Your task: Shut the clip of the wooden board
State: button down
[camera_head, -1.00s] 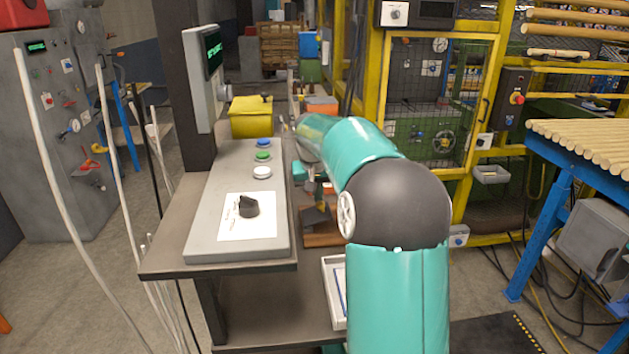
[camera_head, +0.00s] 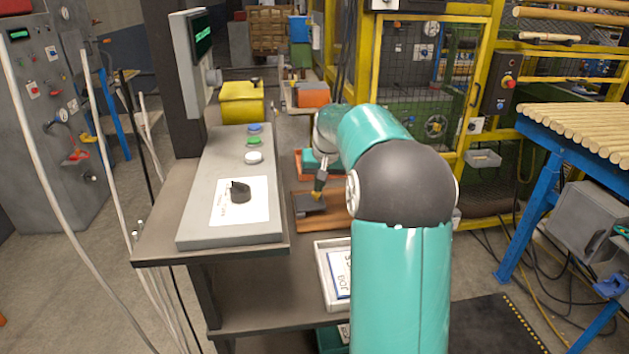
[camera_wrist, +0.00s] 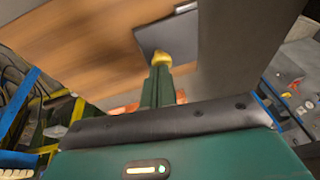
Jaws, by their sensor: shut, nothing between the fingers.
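The wooden board (camera_head: 335,221) lies on the bench to the right of the grey control panel. Its dark clip (camera_head: 309,203) is a flat plate at the board's left end. In the wrist view the board (camera_wrist: 100,35) fills the upper left, and the dark clip plate (camera_wrist: 178,32) shows at its edge. My gripper (camera_head: 318,194) is shut and empty, its yellow tip at the clip plate. In the wrist view the gripper tip (camera_wrist: 161,58) overlaps the plate's lower edge; I cannot tell whether it touches. My arm hides the board's right part.
The control panel (camera_head: 232,200) with a black knob and several buttons stands close on the left. A white tray (camera_head: 326,278) with a card is on the lower shelf in front. A yellow bin (camera_head: 241,103) and an orange box (camera_head: 313,95) stand behind.

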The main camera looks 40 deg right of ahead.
jog(key=shift+a, duration=0.1)
dwell(0.3)
jog(key=shift+w+a+r, duration=0.3)
jog(key=shift+a+r, duration=0.05)
jog(key=shift+a, duration=0.2)
jog(key=shift+r, duration=0.5)
jog(key=r, duration=0.4)
jog(key=shift+s+d+r, duration=0.2)
jog(key=shift+d+r, duration=0.05)
jog(key=shift+r, duration=0.15)
jog(key=v, duration=0.8)
jog(key=shift+s+d, duration=0.2)
jog(key=shift+s, duration=0.2)
